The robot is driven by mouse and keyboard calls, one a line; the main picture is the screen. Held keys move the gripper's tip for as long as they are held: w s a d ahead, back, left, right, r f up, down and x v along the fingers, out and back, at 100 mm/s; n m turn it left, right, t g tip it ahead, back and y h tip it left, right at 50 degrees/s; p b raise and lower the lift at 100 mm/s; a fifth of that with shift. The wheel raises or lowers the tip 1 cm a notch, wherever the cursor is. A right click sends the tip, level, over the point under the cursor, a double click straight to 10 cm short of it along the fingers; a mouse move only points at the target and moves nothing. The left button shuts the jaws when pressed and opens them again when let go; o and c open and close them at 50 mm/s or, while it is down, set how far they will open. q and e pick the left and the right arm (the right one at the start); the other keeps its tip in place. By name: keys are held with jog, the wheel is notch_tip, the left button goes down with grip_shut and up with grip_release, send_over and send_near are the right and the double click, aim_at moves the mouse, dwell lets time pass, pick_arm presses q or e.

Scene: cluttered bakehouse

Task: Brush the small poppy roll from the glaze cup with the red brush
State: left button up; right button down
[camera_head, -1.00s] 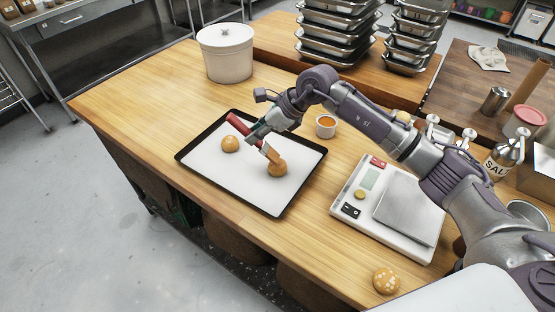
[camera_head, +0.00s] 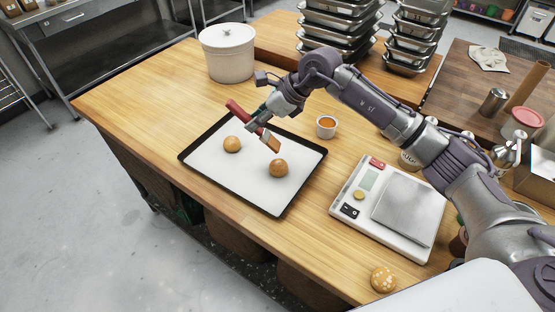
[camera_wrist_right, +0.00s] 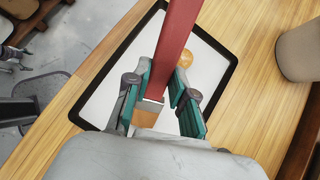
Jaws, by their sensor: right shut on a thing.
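My right gripper (camera_head: 259,124) is shut on the red brush (camera_head: 238,111) and holds it tilted above the tray, bristles down. The red handle (camera_wrist_right: 180,35) shows between its fingers in the wrist view. The bristles hang above the tray, just above and apart from the right-hand roll (camera_head: 278,168). A second brown roll (camera_head: 232,144) lies to its left on the tray. Poppy seeds are too small to make out, so I cannot tell which is the poppy roll. The white glaze cup (camera_head: 326,130) with orange glaze stands right of the tray. My left gripper is not in view.
The dark-rimmed baking tray (camera_head: 222,185) has a white liner. A scale (camera_head: 405,210) stands to the right, and a white-topped roll (camera_head: 383,279) lies near the table's front edge. A lidded white tub (camera_head: 228,57) and stacked metal pans (camera_head: 340,30) stand behind.

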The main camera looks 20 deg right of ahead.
aim_at(264, 133)
jog(key=shift+f, duration=0.15)
jog(key=shift+w+d+f+b, duration=0.15)
jog(key=shift+w+f+b, duration=0.1)
jog(key=shift+f+b, duration=0.9)
jog(key=shift+w+d+f+b, duration=0.1)
jog(key=shift+w+f+b, duration=0.1)
jog(key=shift+f+b, duration=0.9)
jog(key=shift+s+f+b, duration=0.1)
jog(key=shift+f+b, duration=0.7)
jog(key=shift+b, duration=0.05)
dwell(1.2)
jog(key=shift+s+a+r, duration=0.25)
jog(key=shift+s, duration=0.1)
dwell(0.7)
jog(key=shift+r+p, duration=1.2)
jog(key=shift+r, duration=1.8)
